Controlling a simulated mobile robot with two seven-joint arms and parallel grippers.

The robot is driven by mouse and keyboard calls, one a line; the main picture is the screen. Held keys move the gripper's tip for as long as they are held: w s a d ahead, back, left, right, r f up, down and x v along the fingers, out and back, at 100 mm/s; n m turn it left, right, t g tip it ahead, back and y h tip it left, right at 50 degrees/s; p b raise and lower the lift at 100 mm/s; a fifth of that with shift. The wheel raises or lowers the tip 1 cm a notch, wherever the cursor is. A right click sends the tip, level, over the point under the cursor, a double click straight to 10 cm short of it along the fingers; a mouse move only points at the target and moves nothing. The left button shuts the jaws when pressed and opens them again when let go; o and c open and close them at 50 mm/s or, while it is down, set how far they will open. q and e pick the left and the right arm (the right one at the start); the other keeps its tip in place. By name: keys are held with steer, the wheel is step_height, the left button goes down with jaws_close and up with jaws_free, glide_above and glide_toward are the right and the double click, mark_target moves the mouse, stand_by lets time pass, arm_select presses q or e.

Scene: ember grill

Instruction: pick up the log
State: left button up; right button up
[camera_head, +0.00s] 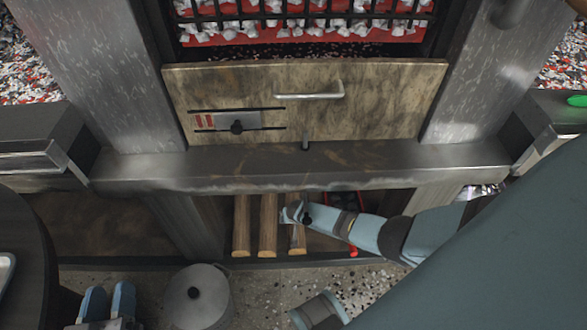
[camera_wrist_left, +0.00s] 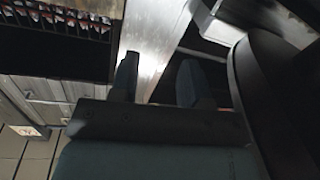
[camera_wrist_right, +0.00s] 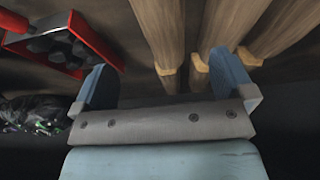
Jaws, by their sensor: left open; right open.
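Three brown logs lie side by side on the shelf under the grill: a left log (camera_head: 241,226), a middle log (camera_head: 267,226) and a right log (camera_head: 297,240). My right gripper (camera_head: 292,213) is open over the far part of the right log, partly covering it. In the right wrist view, one log (camera_wrist_right: 160,35) shows between the open fingers (camera_wrist_right: 163,75), with the other two (camera_wrist_right: 222,25) (camera_wrist_right: 282,30) by the right-hand finger. Contact cannot be told. My left gripper (camera_head: 108,298) is open and empty at the lower left, away from the logs.
A red box (camera_wrist_right: 55,42) of dark lumps and a black bag (camera_wrist_right: 35,113) lie beside the logs. The metal ledge (camera_head: 300,165) runs above the shelf. A lidded pot (camera_head: 199,298) stands on the floor in front. A round dark table (camera_head: 28,240) is at the left.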

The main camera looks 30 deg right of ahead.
steer(key=b+x, duration=0.2)
steer(key=x, duration=0.1)
steer(key=shift+f, duration=0.2)
steer(key=shift+w+f+b, duration=0.2)
steer(key=shift+f+b, duration=0.35)
steer(key=shift+f, duration=0.05)
steer(key=shift+w+d+f+b, duration=0.15)
steer(key=shift+w+f+b, duration=0.05)
steer(key=shift+f+b, duration=0.2)
steer(key=b+x, duration=0.4)
steer(key=x, duration=0.1)
steer(key=shift+w+b, duration=0.1)
steer(key=shift+b, duration=0.3)
steer(key=shift+w+d+f, duration=0.1)
steer(key=shift+w, duration=0.1)
arm_select(q)
step_height(320, 180, down, 6)
steer(key=d+m+g+h, duration=0.1)
steer(key=d+g, duration=0.1)
steer(key=shift+d+r+h, duration=0.15)
steer(key=shift+r+h, duration=0.05)
steer(key=shift+h, duration=0.2)
steer(key=shift+w, duration=0.1)
arm_select(e)
steer(key=c, duration=1.5)
